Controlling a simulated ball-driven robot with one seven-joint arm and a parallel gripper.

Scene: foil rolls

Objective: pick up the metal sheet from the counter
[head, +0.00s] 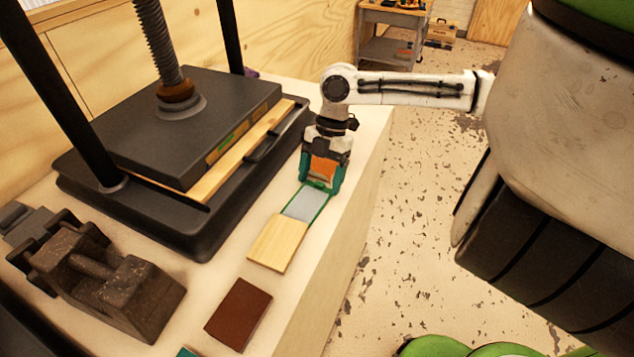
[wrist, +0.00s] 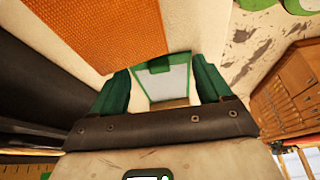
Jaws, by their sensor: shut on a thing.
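The metal sheet (head: 306,204) is a flat grey rectangle with a green border, at the counter's right side in the head view. In the wrist view the sheet (wrist: 163,82) shows pale with its green border, between the two green fingers. My gripper (head: 318,187) points down at the far end of the sheet and is shut on it, with a green finger at each side. In the wrist view the gripper (wrist: 163,70) frames the sheet, and its dark base hides the lower part. I cannot tell whether the sheet is clear of the counter.
A pale wooden tile (head: 278,243) lies just before the sheet, and a brown tile (head: 238,314) nearer. A black screw press (head: 195,120) and a dark metal vise (head: 115,285) stand left. An orange textured panel (wrist: 110,30) shows in the wrist view. The counter's edge is close at right.

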